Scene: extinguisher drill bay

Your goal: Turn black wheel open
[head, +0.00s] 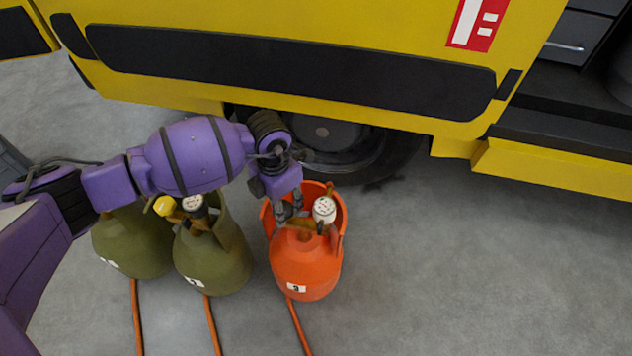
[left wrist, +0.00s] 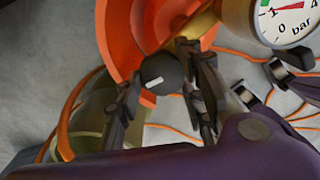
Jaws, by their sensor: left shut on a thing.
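The black wheel (left wrist: 158,74) is a small round knob with a white mark, seen between the two fingers in the left wrist view. It sits on the valve of the orange cylinder (head: 305,265), which stands upright on the floor in the head view. My left gripper (head: 288,211) is over the top of this cylinder, its fingers closed on both sides of the wheel. In the head view the fingers hide the wheel. A white-faced gauge (head: 324,209) is beside the gripper; it also shows in the left wrist view (left wrist: 290,20). My right gripper is not in view.
Two olive cylinders (head: 213,258) (head: 130,245) stand to the left, below my left arm. Orange hoses (head: 299,328) run from the cylinders along the floor. A yellow vehicle (head: 330,25) with a dark wheel (head: 345,150) is behind. The floor on the right is clear.

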